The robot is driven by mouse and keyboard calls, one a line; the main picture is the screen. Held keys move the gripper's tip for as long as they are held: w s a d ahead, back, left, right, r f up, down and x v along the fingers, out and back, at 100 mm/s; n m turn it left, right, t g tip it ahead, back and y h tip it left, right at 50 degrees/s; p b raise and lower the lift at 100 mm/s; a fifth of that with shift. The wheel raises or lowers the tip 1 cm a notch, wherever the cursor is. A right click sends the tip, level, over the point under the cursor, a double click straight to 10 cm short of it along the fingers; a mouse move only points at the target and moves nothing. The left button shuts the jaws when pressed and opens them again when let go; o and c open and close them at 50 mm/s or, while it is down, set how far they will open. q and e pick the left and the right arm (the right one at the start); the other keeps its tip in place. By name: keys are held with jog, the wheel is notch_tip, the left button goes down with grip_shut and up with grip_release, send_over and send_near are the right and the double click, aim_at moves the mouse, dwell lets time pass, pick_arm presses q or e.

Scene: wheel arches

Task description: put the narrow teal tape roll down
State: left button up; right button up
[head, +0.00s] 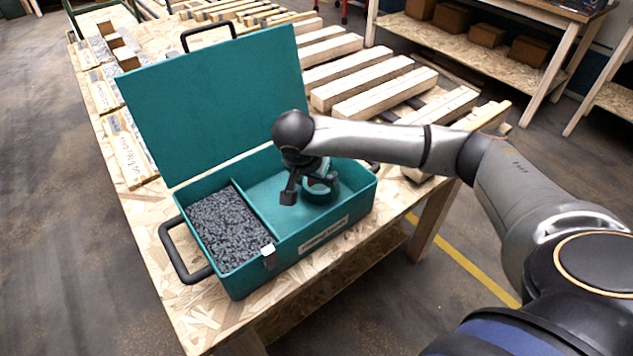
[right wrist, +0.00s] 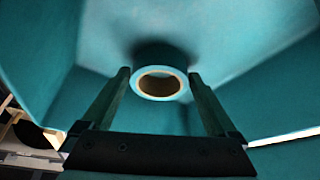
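The narrow teal tape roll (head: 321,190) is in the right compartment of the open teal toolbox (head: 325,233). It seems to rest on the compartment floor. In the right wrist view the roll (right wrist: 160,55) lies ahead between my fingertips, with its pale round core facing the camera. My right gripper (head: 305,182) reaches down into this compartment beside the roll. Its two fingers (right wrist: 160,73) are spread to either side of the roll, with a narrow gap showing at each side. My left gripper is not in view.
The toolbox's left compartment (head: 225,228) is full of dark grey small pieces. Its raised lid (head: 215,100) stands behind, and a black handle (head: 180,262) sticks out left. Wooden slats (head: 370,90) lie behind on the workbench (head: 165,300).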

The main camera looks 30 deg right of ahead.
jog(key=shift+o, duration=0.2)
jog(key=shift+r, duration=0.25)
jog(key=v, duration=1.2)
jog(key=shift+p, duration=0.4)
jog(key=shift+d, duration=0.1)
